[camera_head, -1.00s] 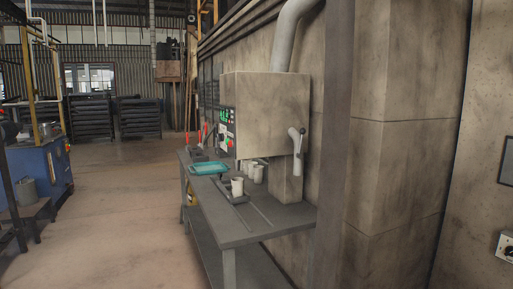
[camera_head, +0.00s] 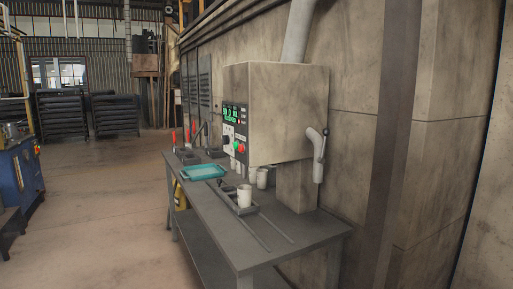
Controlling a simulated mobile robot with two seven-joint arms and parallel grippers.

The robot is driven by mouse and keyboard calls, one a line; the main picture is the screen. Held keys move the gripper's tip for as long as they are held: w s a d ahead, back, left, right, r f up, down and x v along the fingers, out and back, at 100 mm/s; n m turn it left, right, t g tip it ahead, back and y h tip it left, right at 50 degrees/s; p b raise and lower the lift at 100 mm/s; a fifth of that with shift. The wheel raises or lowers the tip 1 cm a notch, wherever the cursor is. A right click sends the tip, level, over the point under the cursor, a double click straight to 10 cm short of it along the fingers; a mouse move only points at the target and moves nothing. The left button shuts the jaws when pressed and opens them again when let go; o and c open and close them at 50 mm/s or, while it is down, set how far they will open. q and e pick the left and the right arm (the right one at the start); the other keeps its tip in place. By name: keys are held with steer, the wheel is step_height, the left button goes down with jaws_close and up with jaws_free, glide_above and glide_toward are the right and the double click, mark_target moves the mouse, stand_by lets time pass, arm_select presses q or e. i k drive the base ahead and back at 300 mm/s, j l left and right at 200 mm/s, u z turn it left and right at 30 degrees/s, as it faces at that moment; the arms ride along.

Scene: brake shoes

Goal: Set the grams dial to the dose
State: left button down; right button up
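The dial's setting and the display digits are too small to read. A white cup (camera_head: 244,196) stands upright in a dark holder on the bench, and more white cups (camera_head: 262,178) stand behind it under the machine. Neither of my grippers is in view.
The grey bench (camera_head: 290,232) has two thin rails on its top. A teal tray (camera_head: 203,172) lies on its left part, near dark bins. A lever pipe (camera_head: 319,155) sticks out at the machine's right. The floor (camera_head: 105,215) left of the bench is clear.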

mark_target(226, 140)
steer(key=i+j+z, duration=0.1)
steer(key=j, duration=0.25)
steer(key=i+j+z, duration=0.1)
steer(key=i+j, duration=0.25)
steer(key=i+j+z, duration=0.15)
steer(key=j, duration=0.2)
steer(key=i+j+z, duration=0.1)
steer(key=j, duration=0.3)
steer(key=i+j+z, duration=0.1)
steer(key=i+j, duration=0.15)
steer(key=j, duration=0.15)
steer(key=i+j+z, duration=0.1)
steer(key=j, duration=0.3)
steer(key=i, duration=0.05)
